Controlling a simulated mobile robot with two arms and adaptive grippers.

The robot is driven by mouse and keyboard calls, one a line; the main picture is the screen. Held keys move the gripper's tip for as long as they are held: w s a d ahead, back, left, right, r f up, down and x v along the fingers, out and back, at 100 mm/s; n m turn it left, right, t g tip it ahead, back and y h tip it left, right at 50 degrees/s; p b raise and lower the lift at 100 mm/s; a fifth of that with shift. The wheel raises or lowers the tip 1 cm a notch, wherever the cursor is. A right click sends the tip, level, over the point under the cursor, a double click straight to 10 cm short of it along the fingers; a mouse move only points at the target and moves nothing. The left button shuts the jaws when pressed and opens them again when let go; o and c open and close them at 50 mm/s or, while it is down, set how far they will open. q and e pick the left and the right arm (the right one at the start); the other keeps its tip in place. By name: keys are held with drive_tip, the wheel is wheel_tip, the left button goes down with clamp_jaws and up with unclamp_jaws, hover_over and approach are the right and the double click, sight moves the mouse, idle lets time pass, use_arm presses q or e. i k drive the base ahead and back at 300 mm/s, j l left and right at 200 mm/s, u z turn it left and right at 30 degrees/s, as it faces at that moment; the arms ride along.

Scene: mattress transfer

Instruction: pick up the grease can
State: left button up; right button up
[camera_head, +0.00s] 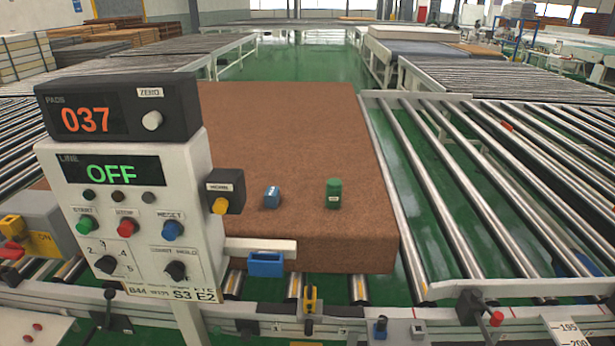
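A small green can (333,194) with a darker cap and a small white label stands upright on top of the brown mattress block (300,130), near its front right. It is the only can-shaped thing I make out, so I take it for the grease can. Its label is too small to read. Neither of my grippers is in view.
A small blue object (272,197) with a pale label sits left of the can, apart from it. A control box (140,225) with "OFF" and "037" displays stands at the front left, hiding part of the mattress. Roller conveyors (500,180) flank the mattress.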

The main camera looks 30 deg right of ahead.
sight(333, 195)
drive_tip(key=z, duration=1.1)
